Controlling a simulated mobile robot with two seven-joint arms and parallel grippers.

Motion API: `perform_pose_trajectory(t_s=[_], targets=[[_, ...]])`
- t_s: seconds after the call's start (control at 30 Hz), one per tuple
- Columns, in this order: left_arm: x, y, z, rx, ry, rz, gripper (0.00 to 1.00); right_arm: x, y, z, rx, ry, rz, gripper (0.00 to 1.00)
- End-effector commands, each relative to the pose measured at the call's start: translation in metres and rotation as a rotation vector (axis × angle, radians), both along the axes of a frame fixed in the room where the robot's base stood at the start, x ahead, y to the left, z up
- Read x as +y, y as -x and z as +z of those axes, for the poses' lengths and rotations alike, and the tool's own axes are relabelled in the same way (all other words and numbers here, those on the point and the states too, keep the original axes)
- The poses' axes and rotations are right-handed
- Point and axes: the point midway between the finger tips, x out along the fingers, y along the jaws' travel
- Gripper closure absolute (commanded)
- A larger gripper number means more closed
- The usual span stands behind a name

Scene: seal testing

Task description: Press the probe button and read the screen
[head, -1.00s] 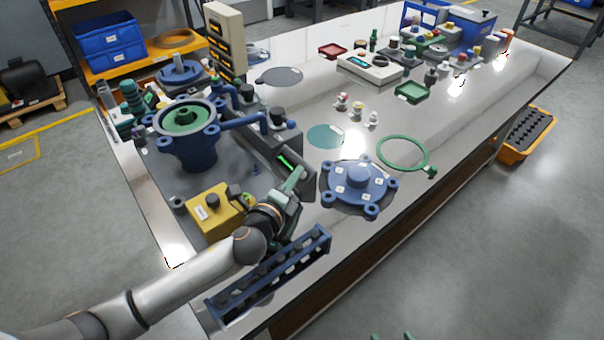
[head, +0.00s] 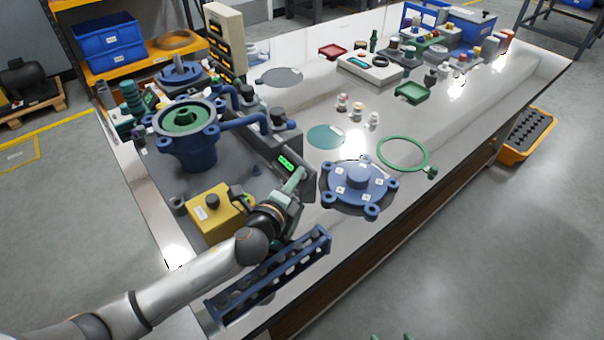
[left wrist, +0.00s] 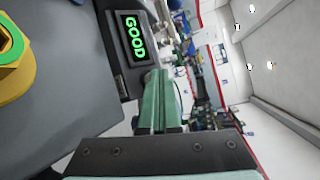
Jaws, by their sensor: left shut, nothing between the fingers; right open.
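The probe's dark housing (head: 262,152) stands on the grey plate, with a small lit screen (head: 287,162) at its near end. In the left wrist view the screen (left wrist: 135,37) shows green letters reading GOOD. My left gripper (head: 299,175) is shut and empty, its green fingertips right by the housing just below the screen. The fingers also show in the left wrist view (left wrist: 155,85), reaching the housing's edge; I cannot tell if they touch it. I cannot make out the button, which may be behind the fingers. My right gripper (head: 392,337) shows only two green tips at the bottom edge, apart.
A yellow block (head: 215,213) and a blue rack (head: 268,277) are close to my left arm. A blue flanged cover (head: 357,182) and green ring (head: 402,153) lie to the right. The blue pump body (head: 195,150) stands behind left. The right front tabletop is mostly clear.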

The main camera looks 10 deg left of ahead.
Motion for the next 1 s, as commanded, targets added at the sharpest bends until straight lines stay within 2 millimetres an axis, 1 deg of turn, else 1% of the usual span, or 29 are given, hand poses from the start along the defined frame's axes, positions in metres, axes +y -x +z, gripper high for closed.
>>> perform_pose_trajectory(t_s=[0.23,0.63,1.0], targets=[[0.005,0.007,0.011,0.001,0.000,-0.001,1.00,0.000,0.000,0.013,0.000,0.000,0.000,0.23],[0.006,0.009,0.012,0.001,0.000,-0.001,1.00,0.000,0.000,0.015,0.000,0.000,0.001,0.23],[0.021,0.028,0.041,0.002,0.000,0.000,1.00,0.000,0.000,0.047,0.000,0.000,0.000,0.23]])
